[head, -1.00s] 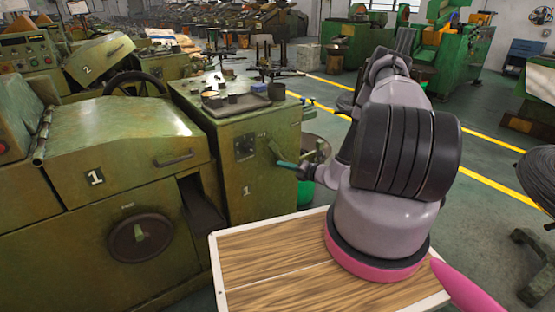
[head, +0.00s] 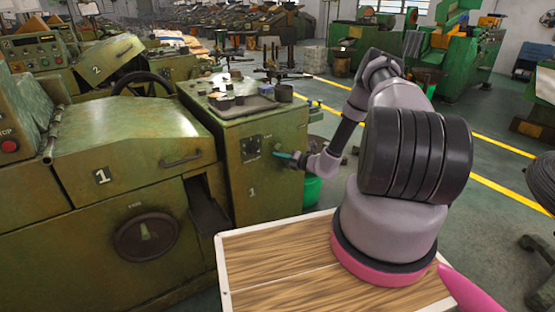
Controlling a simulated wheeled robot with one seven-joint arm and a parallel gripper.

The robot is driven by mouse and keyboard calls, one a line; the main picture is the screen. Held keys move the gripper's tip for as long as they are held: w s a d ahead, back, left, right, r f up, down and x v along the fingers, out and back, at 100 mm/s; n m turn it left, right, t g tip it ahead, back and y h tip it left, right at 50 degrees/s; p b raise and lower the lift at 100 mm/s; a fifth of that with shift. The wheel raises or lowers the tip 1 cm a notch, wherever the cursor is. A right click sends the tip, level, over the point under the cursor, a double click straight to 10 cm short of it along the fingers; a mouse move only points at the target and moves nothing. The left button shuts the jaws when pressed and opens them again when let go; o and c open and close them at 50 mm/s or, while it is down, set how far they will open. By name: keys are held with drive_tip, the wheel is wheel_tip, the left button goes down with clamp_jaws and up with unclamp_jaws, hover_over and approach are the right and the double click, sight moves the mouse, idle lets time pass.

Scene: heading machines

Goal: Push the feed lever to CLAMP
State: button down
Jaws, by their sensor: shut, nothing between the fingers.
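The feed lever's dark plate (head: 250,147) is on the side face of the green machine marked 1, above the number. The lever itself is small and dark and does not stand out clearly now; its position, CLAMP or otherwise, cannot be read. My gripper (head: 279,154), with teal fingers, is shut and empty. It points left at the panel, just right of the plate. I cannot tell whether the fingertips touch the lever.
A tray of small parts (head: 243,108) lies on top of the cabinet, above the plate. A round knob (head: 146,236) is on the machine's front. A green bin (head: 312,187) stands on the floor behind my gripper.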

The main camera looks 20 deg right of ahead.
drive_tip(key=shift+d, duration=0.1)
drive_tip(key=shift+w+d+r+m+y, duration=0.3)
drive_tip(key=shift+d+r+m, duration=0.35)
drive_tip(key=shift+d, duration=0.2)
drive_tip(key=w+d+r+m+t+y, duration=0.1)
drive_tip(key=w+d+m+t, duration=0.1)
drive_tip(key=d+m, duration=0.7)
drive_tip(key=shift+w+d+t, duration=0.4)
drive_tip(key=shift+w+d, duration=0.35)
drive_tip(key=shift+d, duration=0.5)
